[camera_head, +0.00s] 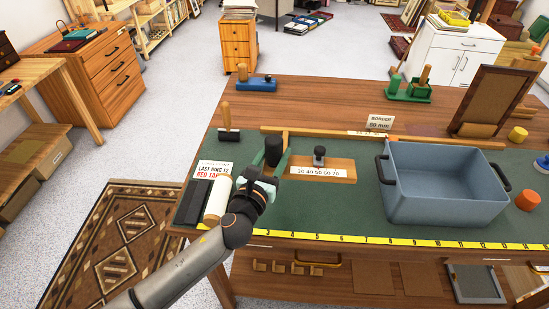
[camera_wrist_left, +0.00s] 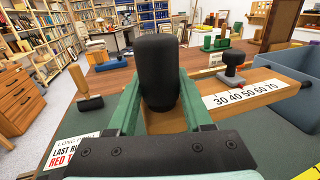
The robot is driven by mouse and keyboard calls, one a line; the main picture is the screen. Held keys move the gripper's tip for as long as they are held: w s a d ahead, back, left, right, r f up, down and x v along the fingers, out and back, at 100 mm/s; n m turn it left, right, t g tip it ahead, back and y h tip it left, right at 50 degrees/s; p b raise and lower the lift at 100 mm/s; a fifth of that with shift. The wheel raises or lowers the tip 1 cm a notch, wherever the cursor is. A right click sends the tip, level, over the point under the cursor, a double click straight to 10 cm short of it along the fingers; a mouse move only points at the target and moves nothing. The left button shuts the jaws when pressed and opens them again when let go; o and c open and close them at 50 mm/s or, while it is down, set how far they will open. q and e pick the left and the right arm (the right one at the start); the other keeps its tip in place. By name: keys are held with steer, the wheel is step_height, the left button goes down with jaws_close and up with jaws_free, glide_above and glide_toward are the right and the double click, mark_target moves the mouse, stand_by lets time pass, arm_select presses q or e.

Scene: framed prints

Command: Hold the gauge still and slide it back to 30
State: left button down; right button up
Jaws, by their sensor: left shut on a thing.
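The gauge is a wooden board (camera_head: 346,166) with a white scale strip (camera_head: 318,172) marked 30 to 70, lying on the green mat. A small dark slider knob (camera_head: 319,155) stands upright on it, about above 50 in the head view. It also shows in the left wrist view (camera_wrist_left: 232,62). A thick black handle (camera_head: 274,150) rises at the gauge's left end, also in the left wrist view (camera_wrist_left: 158,75). My left gripper (camera_head: 271,165) has its green fingers closed around the handle, one on each side. The handle's foot is partly hidden. My right gripper is out of view.
A grey-blue tray (camera_head: 440,213) stands close to the right of the gauge. A wooden rail (camera_head: 400,139) and a "BORDER 50 mm" card (camera_head: 380,122) are behind it. A white roll (camera_head: 217,199), a text card and a wooden-handled tool (camera_head: 228,118) are at left. A yellow ruler (camera_head: 350,239) runs along the front edge.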

arm_select(q)
steer(key=shift+w+r, duration=0.1)
steer(key=shift+w, duration=0.3)
steer(key=shift+f+b, duration=4.95)
steer(key=shift+f, duration=1.15)
steer(key=shift+f+b, duration=0.4)
steer(key=shift+b, duration=0.1)
